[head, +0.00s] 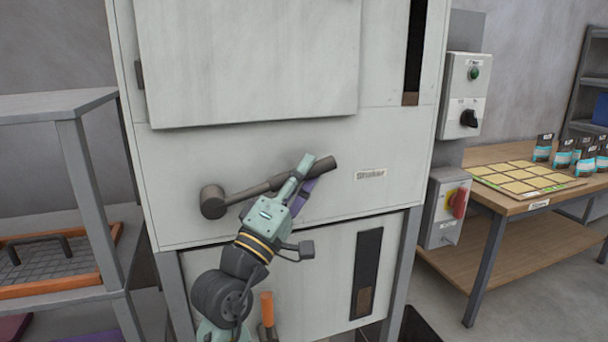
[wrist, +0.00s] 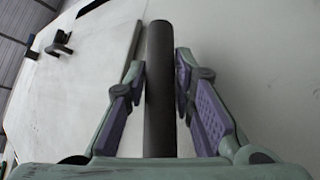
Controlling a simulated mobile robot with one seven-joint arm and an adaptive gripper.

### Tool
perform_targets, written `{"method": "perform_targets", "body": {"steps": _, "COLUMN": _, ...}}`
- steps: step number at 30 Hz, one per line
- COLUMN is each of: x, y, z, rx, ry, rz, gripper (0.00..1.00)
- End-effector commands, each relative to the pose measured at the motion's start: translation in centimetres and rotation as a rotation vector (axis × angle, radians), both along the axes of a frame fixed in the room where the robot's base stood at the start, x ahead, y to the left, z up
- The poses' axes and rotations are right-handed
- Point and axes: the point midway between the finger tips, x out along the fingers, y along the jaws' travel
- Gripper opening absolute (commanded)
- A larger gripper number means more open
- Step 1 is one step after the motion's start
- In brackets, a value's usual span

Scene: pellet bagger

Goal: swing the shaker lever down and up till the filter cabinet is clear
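The shaker lever (head: 345,164) is a dark bar on the front of the pale grey filter cabinet (head: 400,150). It runs from a round pivot (head: 213,202) at left, tilted slightly up to the right, with its end near the "Shaker" label (head: 370,174). My gripper (head: 307,178) is at the lever's outer half. In the wrist view the lever (wrist: 160,50) runs between the two fingers (wrist: 161,78), whose tips appear to touch both its sides. A tall dark window (head: 417,45) at upper right of the cabinet shows brown material at its bottom.
A lower panel has another dark window (head: 368,265), brownish at its bottom. A grey shelf (head: 75,105) stands at left. An orange handle (head: 267,308) is below my arm.

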Motion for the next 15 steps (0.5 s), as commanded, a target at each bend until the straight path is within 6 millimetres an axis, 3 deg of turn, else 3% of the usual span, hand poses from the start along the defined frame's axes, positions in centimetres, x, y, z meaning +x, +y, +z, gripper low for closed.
{"method": "perform_targets", "body": {"steps": 11, "x": -0.08, "y": 0.08, "z": -0.11, "rx": 0.001, "ry": 0.0, "rz": 0.001, "gripper": 0.3}}
{"method": "perform_targets", "body": {"steps": 15, "x": -0.92, "y": 0.86, "z": -0.86, "rx": -0.001, "ry": 0.003, "rz": 0.003, "gripper": 0.3}}
